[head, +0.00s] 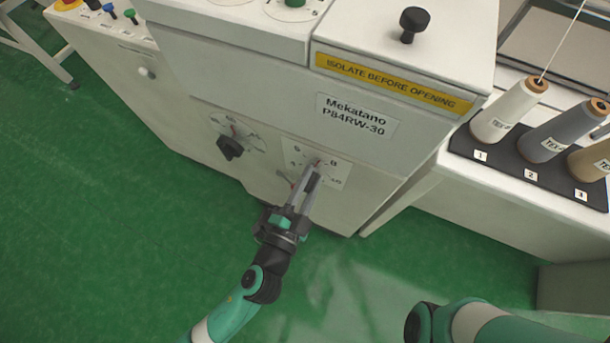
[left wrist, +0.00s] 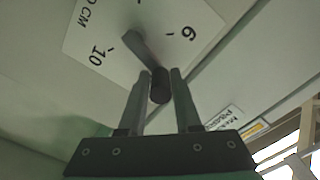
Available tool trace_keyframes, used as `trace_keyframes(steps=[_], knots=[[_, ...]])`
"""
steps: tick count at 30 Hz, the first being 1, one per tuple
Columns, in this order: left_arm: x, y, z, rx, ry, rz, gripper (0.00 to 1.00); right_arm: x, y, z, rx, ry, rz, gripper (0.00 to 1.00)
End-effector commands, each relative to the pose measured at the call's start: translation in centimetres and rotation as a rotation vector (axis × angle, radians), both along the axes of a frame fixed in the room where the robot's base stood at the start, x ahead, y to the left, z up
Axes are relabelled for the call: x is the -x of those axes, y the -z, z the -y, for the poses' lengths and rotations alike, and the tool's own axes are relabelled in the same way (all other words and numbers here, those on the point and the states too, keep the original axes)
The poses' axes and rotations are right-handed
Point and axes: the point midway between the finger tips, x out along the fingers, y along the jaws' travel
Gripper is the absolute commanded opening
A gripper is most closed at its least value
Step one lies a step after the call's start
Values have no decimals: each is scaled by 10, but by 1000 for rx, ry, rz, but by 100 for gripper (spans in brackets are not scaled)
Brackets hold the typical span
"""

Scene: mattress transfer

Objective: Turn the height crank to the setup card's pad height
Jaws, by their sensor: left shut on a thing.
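The height crank has a dark grey arm (left wrist: 133,45) and a black round handle (left wrist: 160,88), seen in the left wrist view. It turns in front of a white dial plate (head: 333,172) on the machine's front face. The wrist view shows 10 and 6 and the letters CM on this plate (left wrist: 98,20). My left gripper (head: 311,178) is shut on the crank handle, with one finger on each side of it. In the head view the gripper hides most of the crank. My right gripper is out of frame. No setup card is recognisable.
A black knob (head: 230,148) on another dial is left of the crank. Above are a yellow "isolate before opening" strip (head: 392,82) and a black top knob (head: 413,22). Thread cones (head: 508,112) stand on a black tray at right. My right arm is at the lower right.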

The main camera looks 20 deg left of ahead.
Motion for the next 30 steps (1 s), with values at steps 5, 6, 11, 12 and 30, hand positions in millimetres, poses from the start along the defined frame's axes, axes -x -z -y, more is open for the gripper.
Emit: trace_keyframes(steps=[5,6,11,12,30], knots=[[0,4,7,-157,-2,4,0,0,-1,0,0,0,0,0],[0,5,8,-190,-3,7,0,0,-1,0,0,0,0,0],[1,7,13,-302,-5,13,0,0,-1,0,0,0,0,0],[1,8,14,-325,-4,14,0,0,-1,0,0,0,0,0],[1,10,19,-450,-4,24,0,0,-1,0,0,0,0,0]])
